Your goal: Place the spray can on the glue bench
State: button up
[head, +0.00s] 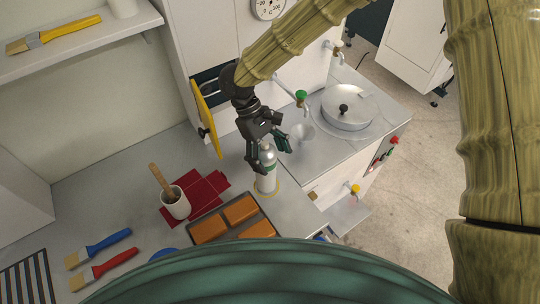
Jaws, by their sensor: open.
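The spray can (266,180), silver and white with a green band, stands upright on the grey bench top (240,190). A yellow ring shows around its base. My gripper (268,154) is above it with its dark fingers open, one to each side of the can's silver top. I cannot tell whether the fingers touch the can. Part of the can's top is hidden by the gripper. No label tells which surface is the glue bench.
A tray of orange blocks (213,227) and a white pot with a brush (176,204) on a red cloth lie left of the can. A yellow door (207,122) stands open nearby.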

jog(key=shift+w+a+r+b, duration=0.2)
jog(key=shift+r+b, duration=0.05)
jog(key=shift+b, duration=0.05)
jog(key=b+v, duration=0.4)
jog(key=v, duration=0.7)
jog(key=shift+r, duration=0.25)
dwell(0.7)
